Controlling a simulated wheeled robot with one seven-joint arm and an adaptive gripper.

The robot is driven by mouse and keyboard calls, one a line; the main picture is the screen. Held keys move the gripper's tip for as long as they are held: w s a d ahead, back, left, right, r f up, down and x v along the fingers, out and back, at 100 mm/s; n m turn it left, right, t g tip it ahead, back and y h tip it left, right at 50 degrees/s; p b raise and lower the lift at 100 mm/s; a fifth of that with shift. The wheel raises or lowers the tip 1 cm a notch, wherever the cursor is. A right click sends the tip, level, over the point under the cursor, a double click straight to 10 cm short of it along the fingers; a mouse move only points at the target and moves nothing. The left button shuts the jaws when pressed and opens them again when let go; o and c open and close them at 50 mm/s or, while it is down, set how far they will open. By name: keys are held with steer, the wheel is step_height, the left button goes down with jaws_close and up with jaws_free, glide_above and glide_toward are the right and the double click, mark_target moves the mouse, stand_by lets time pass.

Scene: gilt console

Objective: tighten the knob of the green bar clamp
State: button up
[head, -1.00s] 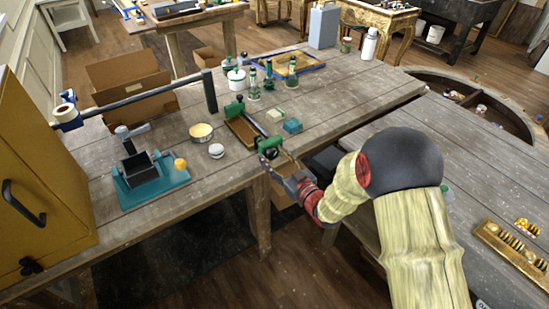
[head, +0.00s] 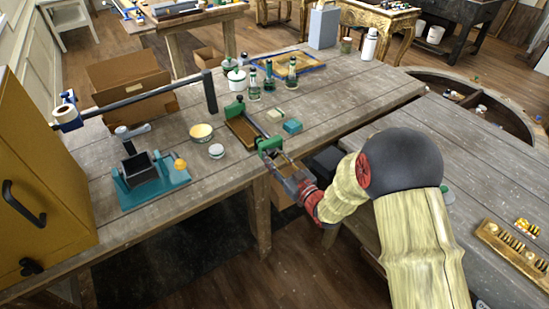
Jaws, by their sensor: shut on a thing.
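The green bar clamp (head: 270,144) lies along the near edge of the workbench. One green jaw (head: 234,108) is farther back and the other is at the edge, with a dark bar between them. A brown wooden piece (head: 241,130) lies beside the bar, between the jaws. My gripper (head: 279,165) is at the clamp's near end, just off the bench edge. It is shut on the clamp's knob, which the fingers hide almost entirely. The knob's turn angle cannot be seen.
Teal and pale blocks (head: 292,126) sit right of the clamp. Green bottles (head: 269,76) stand behind. A teal fixture (head: 146,180) is farther left. A second table (head: 400,125) lies right, across a gap.

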steer(key=shift+m, duration=1.4)
steer(key=o, duration=1.1)
steer(key=shift+o, duration=0.5)
steer(key=v, duration=1.2)
steer(key=shift+w, duration=0.1)
